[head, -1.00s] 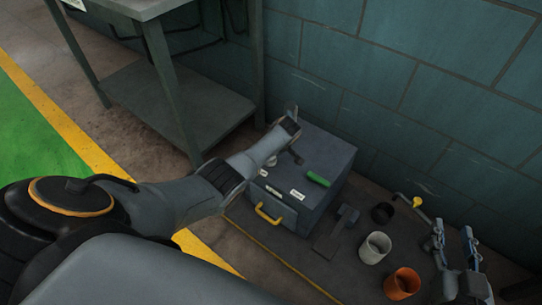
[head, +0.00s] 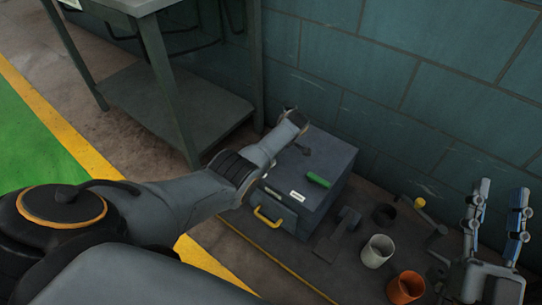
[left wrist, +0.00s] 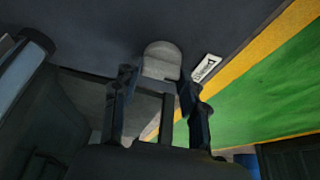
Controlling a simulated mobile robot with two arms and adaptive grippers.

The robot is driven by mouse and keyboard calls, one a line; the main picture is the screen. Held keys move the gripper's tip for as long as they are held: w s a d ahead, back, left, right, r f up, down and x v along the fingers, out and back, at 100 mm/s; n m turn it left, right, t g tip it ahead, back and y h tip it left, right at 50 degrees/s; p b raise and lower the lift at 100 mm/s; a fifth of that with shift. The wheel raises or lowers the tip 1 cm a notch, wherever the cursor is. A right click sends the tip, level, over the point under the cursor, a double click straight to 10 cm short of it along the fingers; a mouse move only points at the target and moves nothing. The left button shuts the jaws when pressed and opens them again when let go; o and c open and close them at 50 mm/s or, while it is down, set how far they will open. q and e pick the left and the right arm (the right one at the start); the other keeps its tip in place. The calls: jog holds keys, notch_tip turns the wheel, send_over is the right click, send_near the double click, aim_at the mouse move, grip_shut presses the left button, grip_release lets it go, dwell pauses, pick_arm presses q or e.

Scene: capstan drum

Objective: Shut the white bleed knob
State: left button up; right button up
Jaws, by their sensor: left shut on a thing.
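A pale, round-topped knob (left wrist: 162,60), apparently the white bleed knob, stands on a dark panel in the left wrist view, beside a small white label (left wrist: 206,68). My left gripper (left wrist: 158,82) has its fingers on either side of the knob and is shut on it. In the head view my left arm reaches over the grey box (head: 325,160), hiding the knob and most of that gripper. My right gripper (head: 501,198) is open and empty at the right, its fingers pointing up and well apart.
The box has a green handle (head: 318,180) on top and a yellow handle (head: 268,217) in front. To its right are a dark bracket (head: 340,232), a black cup (head: 384,215), a white cup (head: 377,251), an orange cup (head: 405,288) and a yellow knob (head: 420,202). A wall stands behind.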

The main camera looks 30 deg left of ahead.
pick_arm(q)
jog(key=o, duration=1.1)
jog(key=shift+o, duration=0.2)
jog(key=v, duration=1.2)
jog(key=shift+a, duration=0.1)
